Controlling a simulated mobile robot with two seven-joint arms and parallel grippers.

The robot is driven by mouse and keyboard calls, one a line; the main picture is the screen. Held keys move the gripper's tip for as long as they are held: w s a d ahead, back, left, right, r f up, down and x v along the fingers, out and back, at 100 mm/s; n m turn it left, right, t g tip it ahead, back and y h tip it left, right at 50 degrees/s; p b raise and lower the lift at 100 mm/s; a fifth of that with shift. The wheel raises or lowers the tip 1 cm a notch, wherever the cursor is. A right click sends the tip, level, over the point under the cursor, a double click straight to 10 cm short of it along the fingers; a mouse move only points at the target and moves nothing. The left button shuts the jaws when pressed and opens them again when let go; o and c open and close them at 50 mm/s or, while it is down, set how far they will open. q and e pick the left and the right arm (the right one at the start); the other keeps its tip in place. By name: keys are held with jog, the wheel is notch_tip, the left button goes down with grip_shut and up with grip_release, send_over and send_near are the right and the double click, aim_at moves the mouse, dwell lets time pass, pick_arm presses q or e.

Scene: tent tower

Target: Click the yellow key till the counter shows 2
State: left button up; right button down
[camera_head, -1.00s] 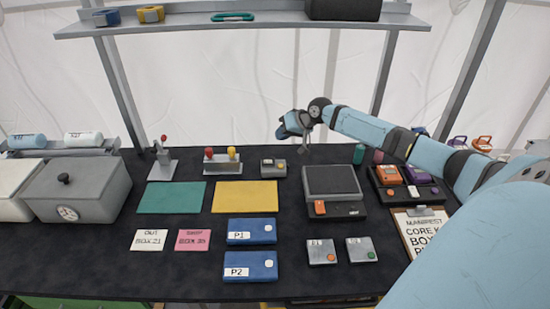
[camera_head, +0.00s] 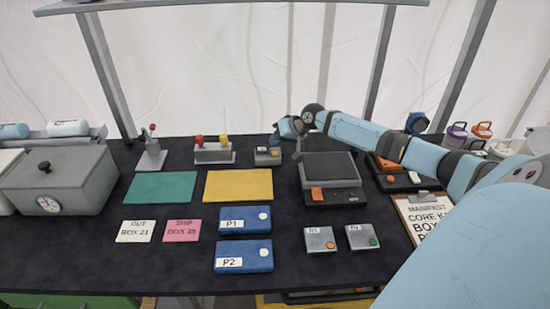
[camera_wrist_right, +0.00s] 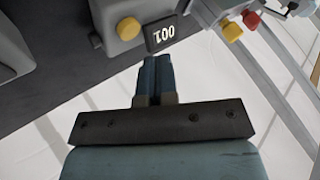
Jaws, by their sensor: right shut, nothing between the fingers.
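The yellow key (camera_wrist_right: 128,28) sits on a small grey box (camera_head: 267,158) at the back of the table. Beside the key is a dark counter display (camera_wrist_right: 164,36); in the right wrist view its digits appear upside down and read 001. My right gripper (camera_wrist_right: 154,60) is shut and empty. In the right wrist view its fingertips lie just below the display and key, apart from the key in the picture. In the head view the right gripper (camera_head: 298,152) hangs to the right of the grey box. My left gripper is not in view.
A grey block with red and yellow knobs (camera_head: 213,155) stands left of the key box. A dark-topped device with an orange button (camera_head: 330,170) is close on the right. Yellow (camera_head: 238,185) and green mats (camera_head: 161,187) lie in front.

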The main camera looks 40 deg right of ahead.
jog(key=shift+f, duration=0.45)
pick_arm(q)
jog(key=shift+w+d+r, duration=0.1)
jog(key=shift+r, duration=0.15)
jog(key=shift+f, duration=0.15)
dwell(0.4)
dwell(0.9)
pick_arm(e)
jog(key=shift+f, duration=0.45)
jog(key=shift+f, duration=0.5)
dwell(0.6)
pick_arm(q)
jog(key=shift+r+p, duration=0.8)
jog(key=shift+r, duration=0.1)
pick_arm(e)
jog(key=shift+r, duration=0.95)
